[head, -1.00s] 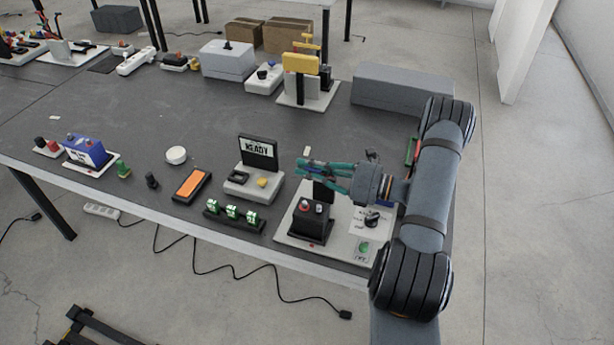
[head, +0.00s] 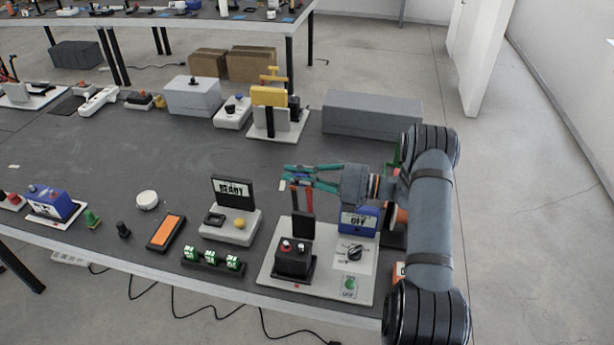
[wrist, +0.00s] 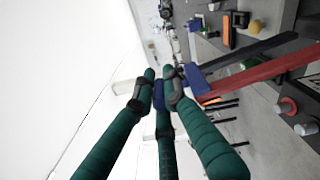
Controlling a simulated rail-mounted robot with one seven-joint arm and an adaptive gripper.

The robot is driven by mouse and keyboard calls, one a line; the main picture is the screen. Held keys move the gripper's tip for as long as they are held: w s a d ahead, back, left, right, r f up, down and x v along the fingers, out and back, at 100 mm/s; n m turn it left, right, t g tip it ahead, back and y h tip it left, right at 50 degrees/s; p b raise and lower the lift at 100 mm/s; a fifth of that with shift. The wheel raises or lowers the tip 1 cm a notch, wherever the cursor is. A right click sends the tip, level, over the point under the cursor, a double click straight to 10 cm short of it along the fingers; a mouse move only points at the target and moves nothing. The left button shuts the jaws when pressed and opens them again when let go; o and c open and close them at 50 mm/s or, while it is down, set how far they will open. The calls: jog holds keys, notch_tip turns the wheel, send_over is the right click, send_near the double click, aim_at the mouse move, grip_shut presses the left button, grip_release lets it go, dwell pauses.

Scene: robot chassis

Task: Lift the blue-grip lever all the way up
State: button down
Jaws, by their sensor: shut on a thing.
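The lever unit (head: 294,262) is a black base with red and grey knobs on a light panel, near the table's front right. Its lever arms rise upright, one red (wrist: 262,72) and one dark. The blue grip (wrist: 194,82) shows in the wrist view at the end of the lever arms, and blue also shows between the fingers. My gripper (head: 297,176) has teal fingers, which show in the wrist view too (wrist: 159,88). They are closed around the blue grip, above the base. The fingers hide much of the grip.
A blue box reading OFF (head: 359,219) and a black rotary knob (head: 355,252) stand right of the lever. A READY display (head: 233,190) and green switches (head: 211,258) are to the left. A grey block (head: 372,114) lies behind. The table middle is clear.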

jog(key=shift+w+d+r, duration=0.15)
jog(key=shift+w+r, duration=0.05)
jog(key=c, duration=2)
grip_release()
jog(key=shift+c, duration=0.2)
jog(key=shift+f, duration=0.1)
jog(key=v, duration=1.2)
